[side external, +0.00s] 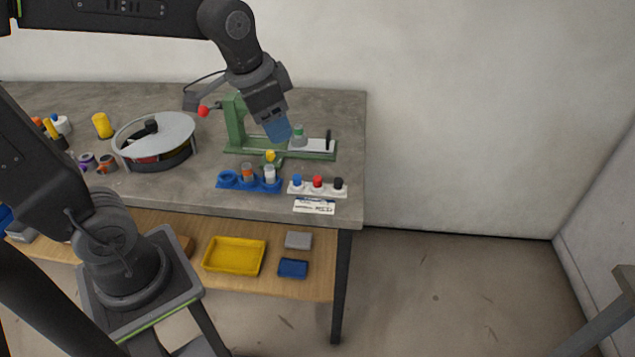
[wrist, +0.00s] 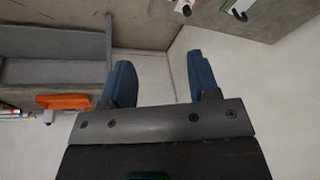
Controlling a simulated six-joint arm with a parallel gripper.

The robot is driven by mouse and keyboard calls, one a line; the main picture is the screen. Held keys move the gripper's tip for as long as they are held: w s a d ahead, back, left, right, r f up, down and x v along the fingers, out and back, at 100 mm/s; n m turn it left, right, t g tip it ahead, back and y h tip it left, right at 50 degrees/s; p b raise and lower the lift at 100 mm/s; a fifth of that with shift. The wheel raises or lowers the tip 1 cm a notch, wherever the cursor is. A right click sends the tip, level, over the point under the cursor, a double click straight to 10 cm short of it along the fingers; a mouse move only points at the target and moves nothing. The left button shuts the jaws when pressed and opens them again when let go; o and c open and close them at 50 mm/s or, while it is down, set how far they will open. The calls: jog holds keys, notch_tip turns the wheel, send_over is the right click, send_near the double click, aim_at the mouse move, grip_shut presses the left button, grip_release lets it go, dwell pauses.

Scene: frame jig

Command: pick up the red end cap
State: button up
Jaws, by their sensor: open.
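The red end cap (side external: 317,182) sits in a white holder (side external: 305,192) near the front right of the table, between a blue cap (side external: 297,180) and a black cap (side external: 338,183). My gripper (side external: 279,136) has blue fingers and hangs over the green jig, behind and to the left of the holder and apart from the red cap. In the wrist view the two fingers (wrist: 162,80) are spread, with nothing between them. I cannot make out the red cap for certain in the wrist view.
A green jig (side external: 237,125) with a red-knobbed lever stands behind a blue holder (side external: 222,182) of small parts. A white label card (side external: 314,206) lies in front of the white holder. A round dark-rimmed tray (side external: 155,160) stands left.

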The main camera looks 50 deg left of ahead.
jog(key=w+a+f+m+g, duration=0.2)
jog(key=w+a+f+m, duration=0.15)
jog(key=w, duration=0.55)
jog(key=m+g, duration=0.2)
send_over(318, 178)
notch_tip(318, 178, down, 18)
jog(key=shift+r, duration=0.2)
jog(key=shift+f, duration=2.85)
jog(key=shift+c, duration=0.4)
jog(key=c, duration=0.9)
